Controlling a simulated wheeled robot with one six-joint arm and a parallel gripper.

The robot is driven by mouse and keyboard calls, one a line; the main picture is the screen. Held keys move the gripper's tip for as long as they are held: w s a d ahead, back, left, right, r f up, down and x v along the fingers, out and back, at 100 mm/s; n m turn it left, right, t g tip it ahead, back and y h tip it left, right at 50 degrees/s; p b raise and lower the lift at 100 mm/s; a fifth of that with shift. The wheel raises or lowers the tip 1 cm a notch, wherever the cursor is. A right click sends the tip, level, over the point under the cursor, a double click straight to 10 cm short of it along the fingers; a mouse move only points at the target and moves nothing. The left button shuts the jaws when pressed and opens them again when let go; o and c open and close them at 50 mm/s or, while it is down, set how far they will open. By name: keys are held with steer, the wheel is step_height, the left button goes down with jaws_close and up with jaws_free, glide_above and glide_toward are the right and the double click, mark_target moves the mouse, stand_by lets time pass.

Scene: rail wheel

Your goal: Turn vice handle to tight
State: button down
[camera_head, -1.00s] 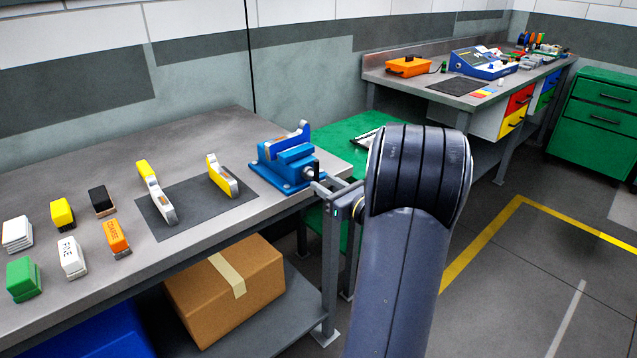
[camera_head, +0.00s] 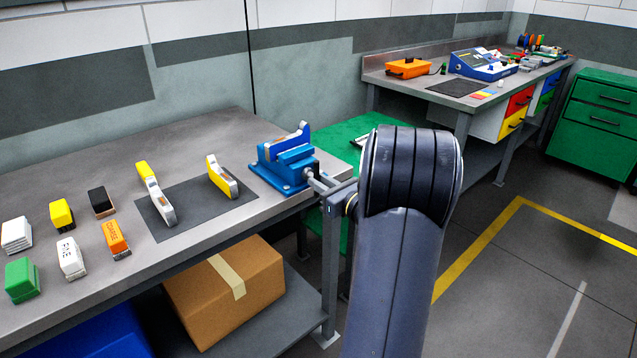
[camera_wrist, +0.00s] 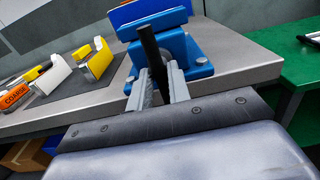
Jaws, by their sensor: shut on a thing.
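The blue vice (camera_head: 285,170) is fixed near the right front corner of the grey workbench. In the wrist view the vice (camera_wrist: 180,48) fills the upper middle. Its handle, a black bar (camera_wrist: 150,46), stands nearly upright with a slight tilt in front of the vice body. My gripper (camera_wrist: 160,82) is shut on the handle, with one grey finger on each side of the bar. In the head view my gripper (camera_head: 320,184) reaches the vice's front from the right, and the handle is hard to make out there.
The workbench (camera_head: 200,125) holds a dark mat (camera_head: 190,222) with two yellow-and-grey pieces, and several coloured blocks stand at left. A cardboard box (camera_head: 225,290) is on the lower shelf. A green surface (camera_head: 345,135) lies behind the vice. Floor at right is open.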

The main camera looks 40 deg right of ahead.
steer(key=shift+m+p, duration=2.25)
steer(key=shift+m, duration=0.05)
